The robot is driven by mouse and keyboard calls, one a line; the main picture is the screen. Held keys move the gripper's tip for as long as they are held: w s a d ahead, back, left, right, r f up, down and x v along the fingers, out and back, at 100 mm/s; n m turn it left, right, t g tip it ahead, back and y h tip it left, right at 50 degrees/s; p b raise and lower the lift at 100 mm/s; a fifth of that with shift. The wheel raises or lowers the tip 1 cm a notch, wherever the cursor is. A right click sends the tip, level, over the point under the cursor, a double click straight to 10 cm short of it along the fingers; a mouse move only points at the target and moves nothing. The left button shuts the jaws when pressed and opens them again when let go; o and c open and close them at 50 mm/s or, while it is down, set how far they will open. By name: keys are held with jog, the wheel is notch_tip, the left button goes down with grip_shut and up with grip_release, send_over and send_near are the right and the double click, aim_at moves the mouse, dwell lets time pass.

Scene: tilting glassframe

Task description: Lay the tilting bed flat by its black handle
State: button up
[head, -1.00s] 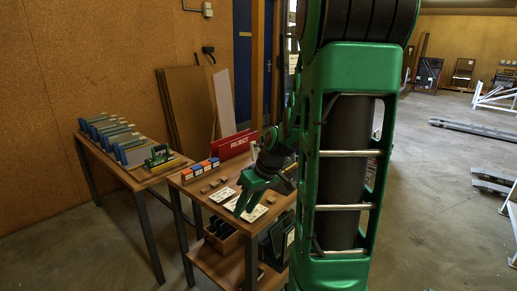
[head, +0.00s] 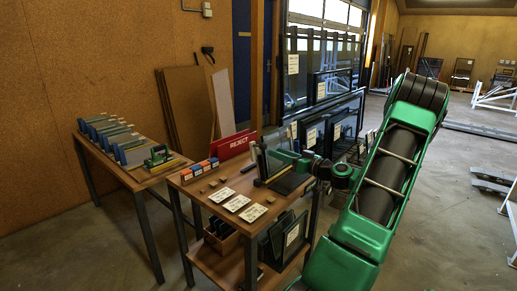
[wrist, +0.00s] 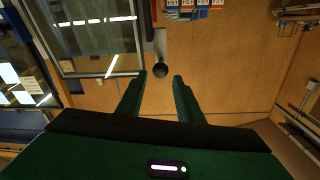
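The tilting bed stands raised at the right end of the near table, with a glass pane (head: 263,161) on it; a dark flat part (head: 289,183) lies below. In the wrist view the pane's frame (wrist: 95,75) fills the upper left. The black handle (wrist: 160,71) shows as a round knob at the end of a grey bar. My gripper (wrist: 161,77) is open, its two green fingers apart with the knob seen between their tips. I cannot tell whether the knob is within the fingers or just beyond. In the head view my gripper (head: 284,158) is beside the bed, partly hidden.
White cards (head: 237,203) and small wooden blocks lie on the near table (head: 208,200). Orange and blue blocks (head: 200,171) and a red REJECT sign (head: 236,146) stand at its back. A second table (head: 125,175) with a rack is at left. Glass racks (head: 325,90) stand behind.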

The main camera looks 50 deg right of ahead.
aim_at(260, 146)
jog(key=w, duration=1)
jog(key=shift+w+a, duration=0.25)
jog(key=shift+c, duration=0.2)
grip_shut()
jog(key=shift+w, duration=0.1)
